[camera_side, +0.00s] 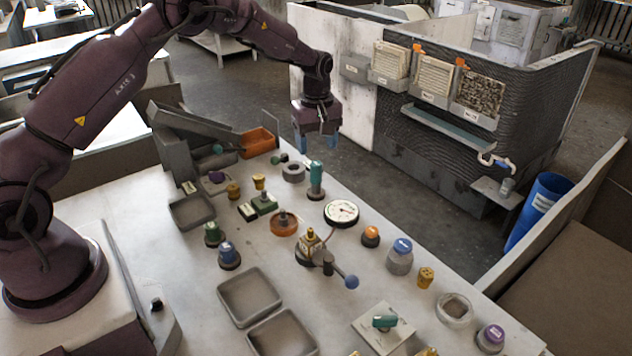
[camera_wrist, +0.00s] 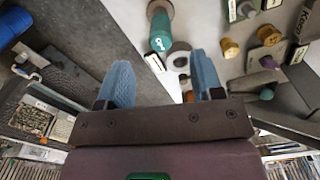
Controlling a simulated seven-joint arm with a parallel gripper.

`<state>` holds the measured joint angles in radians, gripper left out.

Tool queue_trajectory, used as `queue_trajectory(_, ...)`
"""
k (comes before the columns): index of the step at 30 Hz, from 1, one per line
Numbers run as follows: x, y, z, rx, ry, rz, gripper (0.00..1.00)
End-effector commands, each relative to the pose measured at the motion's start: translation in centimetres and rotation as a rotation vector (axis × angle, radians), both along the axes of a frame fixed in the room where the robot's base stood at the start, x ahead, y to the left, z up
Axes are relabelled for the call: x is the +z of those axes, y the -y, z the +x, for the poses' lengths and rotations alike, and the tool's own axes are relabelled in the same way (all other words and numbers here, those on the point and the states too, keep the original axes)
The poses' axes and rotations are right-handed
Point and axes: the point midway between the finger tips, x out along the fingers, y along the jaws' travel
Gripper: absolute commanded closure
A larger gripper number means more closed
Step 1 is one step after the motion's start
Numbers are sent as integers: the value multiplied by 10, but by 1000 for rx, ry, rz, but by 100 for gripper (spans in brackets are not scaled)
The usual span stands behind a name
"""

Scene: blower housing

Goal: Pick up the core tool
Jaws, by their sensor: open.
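A teal-handled upright tool (camera_side: 316,174) stands on a round dark base near the far edge of the table. It is the likeliest core tool, but no label on it can be read for certain. In the wrist view the same teal tool (camera_wrist: 160,32) shows ahead of the fingers, with a small white tag by it. My gripper (camera_side: 316,145) is open and empty, pointing down just above and behind the teal tool, apart from it. In the wrist view my gripper (camera_wrist: 164,75) shows two blue fingers spread wide with nothing between them.
A grey ring (camera_side: 293,172) stands close left of the teal tool, and a dial gauge (camera_side: 341,213) to its near right. Other knobs and parts crowd the table. An orange bin (camera_side: 258,143) sits at the far left. Two empty grey trays (camera_side: 250,297) lie in front.

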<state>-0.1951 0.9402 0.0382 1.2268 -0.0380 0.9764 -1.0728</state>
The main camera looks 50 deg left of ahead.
Motion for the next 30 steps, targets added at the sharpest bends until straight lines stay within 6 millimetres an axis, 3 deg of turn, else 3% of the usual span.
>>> queue_trajectory(8,-25,-1,0,0,0,0,39)
queue_trajectory(16,-64,-3,0,-2,-1,-1,39)
queue_trajectory(26,-72,-3,0,-2,1,1,39)
queue_trajectory(30,-72,-3,0,-2,1,1,69)
